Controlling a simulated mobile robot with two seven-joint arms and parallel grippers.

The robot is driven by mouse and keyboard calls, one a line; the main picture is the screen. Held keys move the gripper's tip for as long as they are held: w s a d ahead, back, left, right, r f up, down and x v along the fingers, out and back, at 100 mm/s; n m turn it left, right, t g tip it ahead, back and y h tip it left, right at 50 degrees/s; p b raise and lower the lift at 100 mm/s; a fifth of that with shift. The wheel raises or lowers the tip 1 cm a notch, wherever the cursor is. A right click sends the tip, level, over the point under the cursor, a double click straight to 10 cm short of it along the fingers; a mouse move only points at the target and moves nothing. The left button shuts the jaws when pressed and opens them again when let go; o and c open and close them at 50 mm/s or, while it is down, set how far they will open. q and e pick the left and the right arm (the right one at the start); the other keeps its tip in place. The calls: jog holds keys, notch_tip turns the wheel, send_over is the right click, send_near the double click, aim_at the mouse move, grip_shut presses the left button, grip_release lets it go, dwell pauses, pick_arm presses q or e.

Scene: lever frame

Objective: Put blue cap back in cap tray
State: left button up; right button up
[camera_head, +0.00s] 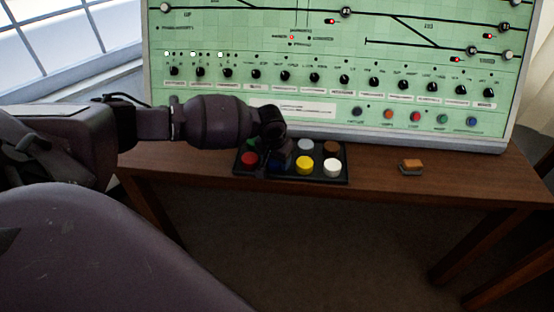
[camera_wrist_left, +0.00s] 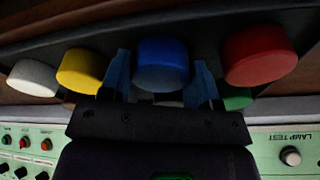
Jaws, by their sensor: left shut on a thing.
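The black cap tray (camera_head: 343,177) sits on the wooden desk, in front of the green panel. It holds red (camera_head: 250,158), yellow (camera_head: 304,165), white (camera_head: 332,168), green, grey and brown caps. My left gripper (camera_head: 279,160) reaches down over the tray between the red and yellow caps. In the left wrist view, its fingers (camera_wrist_left: 160,80) are on both sides of the blue cap (camera_wrist_left: 162,62), shut on it. The blue cap is in line with the red and yellow caps. I cannot tell whether it touches the tray floor. My right gripper is not in view.
The green lever-frame panel (camera_head: 330,60), with knobs and lamps, stands close behind the tray. A small orange-topped block (camera_head: 411,166) lies on the desk (camera_head: 470,175) to the right. The desk between tray and block is clear.

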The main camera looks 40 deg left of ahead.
pick_arm(q)
jog(key=o, duration=0.4)
jog(key=shift+f, duration=0.1)
jog(key=shift+o, duration=0.6)
